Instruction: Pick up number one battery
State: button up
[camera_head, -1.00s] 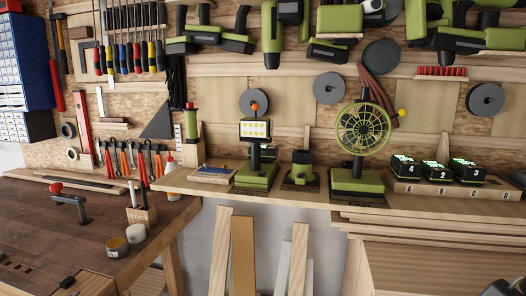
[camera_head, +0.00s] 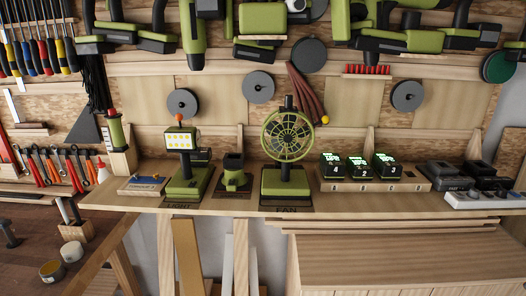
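Three black and green batteries with lit tops stand in a row on a wooden rack (camera_head: 372,187) on the shelf. Their fronts appear to read 4 (camera_head: 332,167), 2 (camera_head: 358,167) and 3 (camera_head: 386,165). The rack has letter marks below, and its right end is bare. I cannot make out a battery numbered one anywhere. My gripper is not in view.
On the shelf stand a work light (camera_head: 184,160), a small green device (camera_head: 233,178) and a fan (camera_head: 288,150). Dark chargers (camera_head: 448,176) stand right of the rack. Green power tools hang above. A dark workbench (camera_head: 40,255) is at lower left.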

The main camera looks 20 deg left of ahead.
aim_at(204, 157)
jog(key=z, duration=1.85)
jog(key=k, duration=2.25)
jog(key=u, duration=2.15)
jog(key=i, duration=1.7)
